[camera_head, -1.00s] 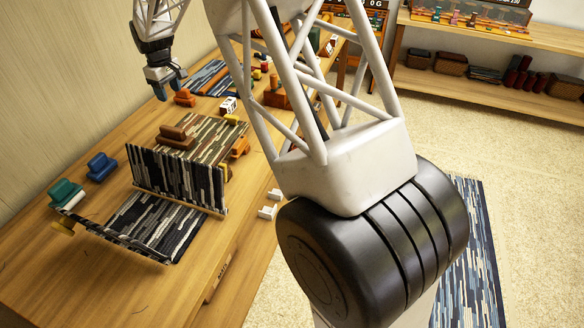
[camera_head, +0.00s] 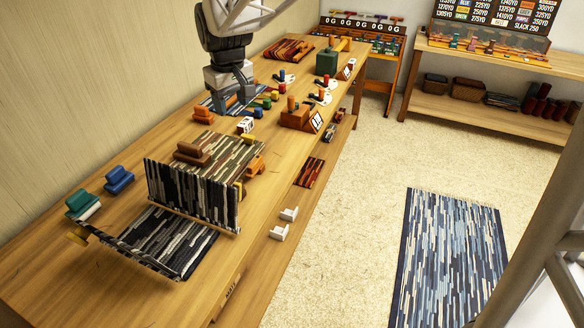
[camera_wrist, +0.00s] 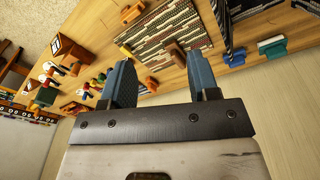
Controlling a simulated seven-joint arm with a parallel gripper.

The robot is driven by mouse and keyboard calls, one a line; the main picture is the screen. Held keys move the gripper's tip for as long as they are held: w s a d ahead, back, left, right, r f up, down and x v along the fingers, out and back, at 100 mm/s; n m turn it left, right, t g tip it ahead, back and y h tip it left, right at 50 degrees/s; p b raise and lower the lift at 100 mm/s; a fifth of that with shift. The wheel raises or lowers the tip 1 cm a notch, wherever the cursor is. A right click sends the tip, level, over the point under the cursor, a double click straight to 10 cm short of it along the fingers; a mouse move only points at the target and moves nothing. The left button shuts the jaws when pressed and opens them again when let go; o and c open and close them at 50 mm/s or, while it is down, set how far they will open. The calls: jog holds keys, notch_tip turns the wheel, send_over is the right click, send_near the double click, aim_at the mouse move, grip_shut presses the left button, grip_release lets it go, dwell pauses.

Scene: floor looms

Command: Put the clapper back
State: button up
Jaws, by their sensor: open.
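My gripper (camera_head: 232,100) is open and empty above the far part of the table, with its blue fingers (camera_wrist: 159,60) apart in the wrist view. Several handled blocks could be the clapper; I cannot tell which one is. A brown one (camera_head: 193,153) rests on the striped cloth over the upright frame. An orange one (camera_head: 203,115) stands on the table just below and left of the gripper. Another orange one (camera_head: 255,166) is at the cloth's right side. A blue one (camera_head: 119,179) and a teal one (camera_head: 82,204) stand at the left.
The upright striped panel (camera_head: 190,190) rises from the near table. A white die-like block (camera_head: 245,125), small coloured pegs (camera_head: 267,103), an orange box (camera_head: 295,117) and a green block (camera_head: 327,62) lie beyond. Bare wood (camera_head: 60,280) shows at the front left.

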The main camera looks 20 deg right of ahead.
jog(key=s+d+f+m, duration=0.1)
jog(key=s+d+m, duration=0.1)
jog(key=s, duration=1.3)
jog(key=s+d+f+m+t, duration=0.1)
jog(key=s+d+f+m, duration=0.1)
jog(key=s, duration=1.4)
jog(key=shift+d+f, duration=0.3)
jog(key=shift+d, duration=0.5)
